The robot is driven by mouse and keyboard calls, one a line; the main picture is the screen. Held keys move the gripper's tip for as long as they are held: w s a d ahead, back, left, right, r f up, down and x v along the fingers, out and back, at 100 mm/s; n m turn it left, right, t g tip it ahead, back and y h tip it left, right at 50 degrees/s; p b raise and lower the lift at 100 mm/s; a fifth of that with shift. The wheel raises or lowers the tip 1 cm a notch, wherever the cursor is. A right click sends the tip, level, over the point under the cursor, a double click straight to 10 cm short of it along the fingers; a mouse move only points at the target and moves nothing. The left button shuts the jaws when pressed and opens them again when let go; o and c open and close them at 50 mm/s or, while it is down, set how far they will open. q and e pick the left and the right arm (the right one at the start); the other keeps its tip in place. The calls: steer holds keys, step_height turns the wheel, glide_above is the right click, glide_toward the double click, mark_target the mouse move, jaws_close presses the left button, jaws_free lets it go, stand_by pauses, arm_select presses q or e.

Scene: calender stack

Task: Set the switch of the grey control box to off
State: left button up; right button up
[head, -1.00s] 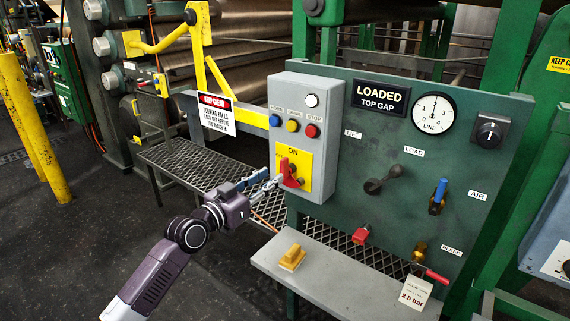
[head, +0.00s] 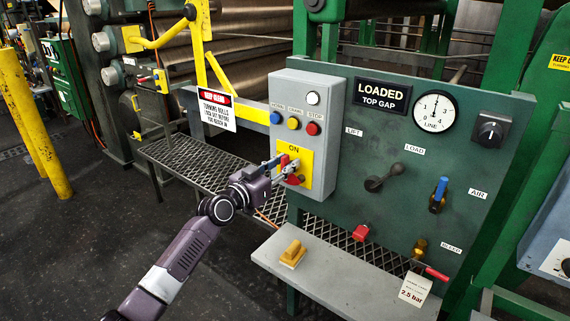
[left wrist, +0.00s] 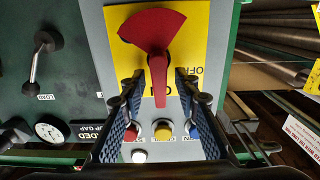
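The red switch (head: 284,160) is on that plate, partly hidden by my left gripper (head: 282,169) in the head view. In the left wrist view, turned upside down, the switch (left wrist: 152,28) has a fan-shaped part and a narrow handle. The handle points toward the mostly hidden ON lettering; OFF is to the right. My left gripper (left wrist: 157,88) is open, one finger on each side of the handle, with gaps visible. My right gripper is out of view.
Blue, yellow and red buttons and a white one (head: 312,98) sit above the plate. The green panel (head: 350,216) carries a gauge, levers and a knob. A warning sign (head: 216,109) hangs left.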

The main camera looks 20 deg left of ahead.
arm_select(q)
jaws_close()
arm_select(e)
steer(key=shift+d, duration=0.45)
arm_select(q)
steer(key=shift+n, duration=0.3)
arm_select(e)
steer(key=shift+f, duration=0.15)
arm_select(q)
steer(key=n, duration=0.1)
steer(key=a+n+b, duration=0.1)
steer(key=n, duration=0.1)
steer(key=shift+w+f, duration=0.15)
steer(key=n, duration=0.4)
steer(key=a+f+n, duration=0.1)
steer(key=n, duration=0.4)
steer(key=f+n, duration=0.1)
steer(key=n, duration=0.4)
steer(key=shift+w+a+f, duration=0.15)
steer(key=shift+w+a, duration=0.05)
steer(key=shift+w, duration=0.05)
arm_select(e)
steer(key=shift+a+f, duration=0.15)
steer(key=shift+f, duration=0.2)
arm_select(q)
steer(key=shift+n, duration=0.3)
